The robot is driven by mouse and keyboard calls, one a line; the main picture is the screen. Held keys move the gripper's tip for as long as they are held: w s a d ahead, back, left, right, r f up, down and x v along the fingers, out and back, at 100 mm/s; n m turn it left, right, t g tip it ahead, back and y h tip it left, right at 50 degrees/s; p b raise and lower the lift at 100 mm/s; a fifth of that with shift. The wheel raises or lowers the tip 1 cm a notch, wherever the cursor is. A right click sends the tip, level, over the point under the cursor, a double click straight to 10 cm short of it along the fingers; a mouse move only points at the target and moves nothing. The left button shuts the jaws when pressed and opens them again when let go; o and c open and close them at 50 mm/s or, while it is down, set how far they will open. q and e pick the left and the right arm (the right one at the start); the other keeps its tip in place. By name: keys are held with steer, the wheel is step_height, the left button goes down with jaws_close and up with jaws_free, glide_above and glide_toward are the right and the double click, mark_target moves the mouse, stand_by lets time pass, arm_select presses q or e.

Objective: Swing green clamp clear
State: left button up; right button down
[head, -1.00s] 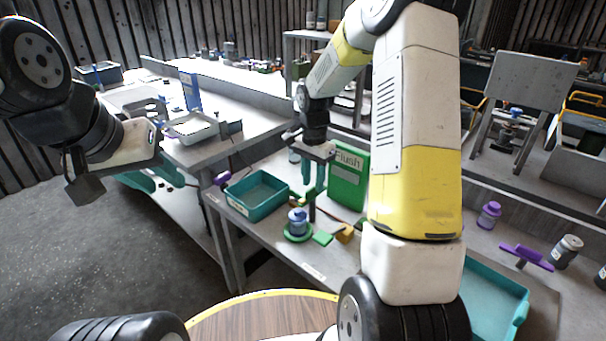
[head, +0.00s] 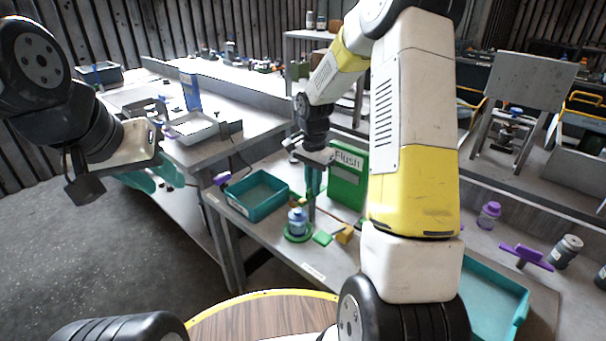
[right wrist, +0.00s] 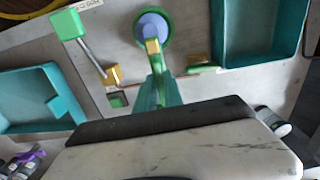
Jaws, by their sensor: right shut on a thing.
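A blue blower housing (head: 297,221) stands upright in a round green holder (head: 290,238) on the bench; both also show at the top of the right wrist view (right wrist: 152,25). My right gripper (head: 313,188) is just behind and right of the housing, pointing down. In the right wrist view its green fingers (right wrist: 156,92) are shut on the green clamp (right wrist: 155,64), whose gold-coloured end (right wrist: 152,46) lies at the housing's edge. The fingers hide part of the clamp. My left gripper (head: 82,190) is far left, away from the bench; its jaw state is unclear.
A green pad (head: 323,238) and a gold block (head: 345,235) lie right of the holder. A teal tray (head: 258,207) is left of it. A green "Flush" box (head: 347,185) stands close behind my right gripper. Another teal tray (head: 490,310) lies at right.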

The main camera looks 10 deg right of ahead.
steer(key=n, duration=0.4)
steer(key=shift+n, duration=0.3)
steer(key=n, duration=0.4)
steer(key=shift+n, duration=0.3)
steer(key=n, duration=0.4)
steer(key=shift+n, duration=2)
steer(key=shift+w, duration=0.1)
steer(key=c, duration=1.5)
jaws_free()
steer(key=shift+o, duration=0.2)
